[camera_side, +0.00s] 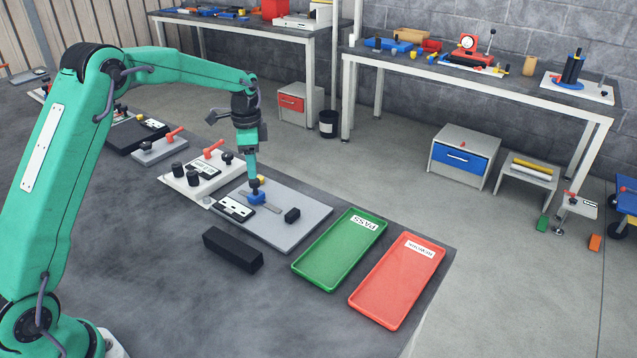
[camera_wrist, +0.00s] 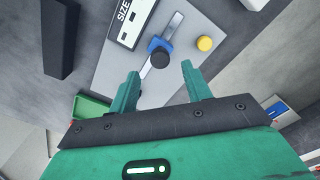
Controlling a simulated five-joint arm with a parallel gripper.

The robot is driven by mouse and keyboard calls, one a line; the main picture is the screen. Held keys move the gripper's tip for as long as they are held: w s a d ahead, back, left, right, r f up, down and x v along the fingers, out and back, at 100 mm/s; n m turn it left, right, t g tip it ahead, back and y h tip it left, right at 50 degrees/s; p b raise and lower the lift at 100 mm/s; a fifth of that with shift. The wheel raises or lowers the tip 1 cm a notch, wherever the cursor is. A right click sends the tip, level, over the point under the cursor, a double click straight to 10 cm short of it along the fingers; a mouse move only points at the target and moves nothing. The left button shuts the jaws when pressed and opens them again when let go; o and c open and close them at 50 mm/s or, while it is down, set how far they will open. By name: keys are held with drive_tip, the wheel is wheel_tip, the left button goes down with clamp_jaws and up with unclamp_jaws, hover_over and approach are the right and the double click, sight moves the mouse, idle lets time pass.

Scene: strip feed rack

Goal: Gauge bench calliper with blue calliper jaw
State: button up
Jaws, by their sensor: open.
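The bench calliper is a grey metal bar on a grey plate (camera_side: 302,232) on the table. Its blue calliper jaw (camera_side: 256,199) sits on the bar below my gripper (camera_side: 253,180). In the wrist view the blue jaw (camera_wrist: 153,46) carries a black knob (camera_wrist: 160,57), and the bar (camera_wrist: 174,24) runs through it. My gripper (camera_wrist: 158,78) is open, its two green fingers apart on either side of the bar's line. The knob appears just beyond the fingertips; I cannot tell whether they touch it. A display marked SIZE (camera_wrist: 130,20) lies beside the bar.
A yellow button (camera_wrist: 205,43) and a small black block (camera_side: 292,215) are on the plate. A long black block (camera_side: 233,250) lies in front. Green PASS (camera_side: 335,255) and red REWORK (camera_side: 385,300) trays stand to the right. A white fixture (camera_side: 195,183) stands behind left.

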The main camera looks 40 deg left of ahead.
sight(255, 190)
drive_tip(key=shift+f, duration=2.45)
